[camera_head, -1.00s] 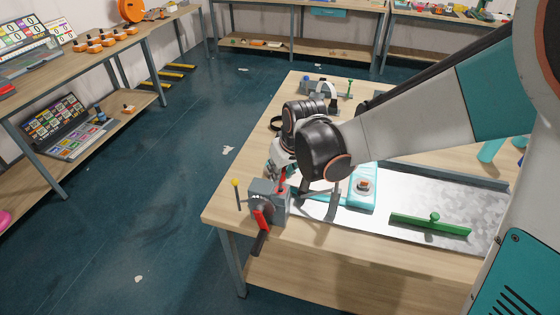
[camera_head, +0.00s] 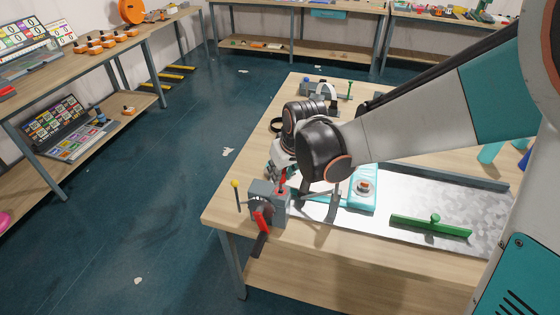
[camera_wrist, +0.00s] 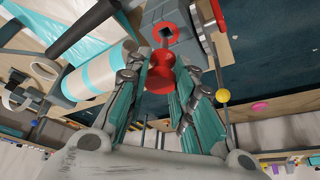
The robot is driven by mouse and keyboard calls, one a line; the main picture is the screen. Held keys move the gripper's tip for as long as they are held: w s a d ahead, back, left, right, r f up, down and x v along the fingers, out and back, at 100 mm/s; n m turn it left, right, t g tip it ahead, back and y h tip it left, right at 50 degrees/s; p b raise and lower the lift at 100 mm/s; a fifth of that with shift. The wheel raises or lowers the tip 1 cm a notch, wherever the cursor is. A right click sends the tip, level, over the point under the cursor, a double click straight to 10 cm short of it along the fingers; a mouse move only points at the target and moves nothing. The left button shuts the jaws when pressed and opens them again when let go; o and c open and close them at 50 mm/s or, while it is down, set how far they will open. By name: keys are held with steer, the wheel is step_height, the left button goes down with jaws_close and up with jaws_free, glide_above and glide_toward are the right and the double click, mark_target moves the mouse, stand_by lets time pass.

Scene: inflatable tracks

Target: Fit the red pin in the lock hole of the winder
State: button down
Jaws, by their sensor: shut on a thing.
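The red pin (camera_wrist: 160,78) is between the fingers of my gripper (camera_wrist: 163,85), which is shut on it. Its narrower end points toward the grey winder (camera_wrist: 185,48). In the wrist view a red ring (camera_wrist: 173,27) around a dark square opening shows on the winder, just beyond the pin. In the head view the winder (camera_head: 268,193) stands at the table's near left corner, with a red crank arm (camera_head: 261,219) and dark handle. The red pin (camera_head: 282,180) shows just above the winder's top. I cannot tell whether its tip is in the hole.
A thin rod with a yellow ball (camera_head: 235,183) stands left of the winder. A teal device (camera_head: 361,190) and a green bar (camera_head: 430,225) lie on the silver sheet to the right. The table's front edge is close below the winder.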

mark_target(283, 180)
steer(key=shift+f+b, duration=2)
steer(key=shift+f, duration=0.4)
stand_by(1.4)
steer(key=c, duration=1.3)
jaws_free()
steer(key=shift+r, duration=0.1)
steer(key=shift+r+p, duration=2.55)
steer(key=shift+r, duration=0.9)
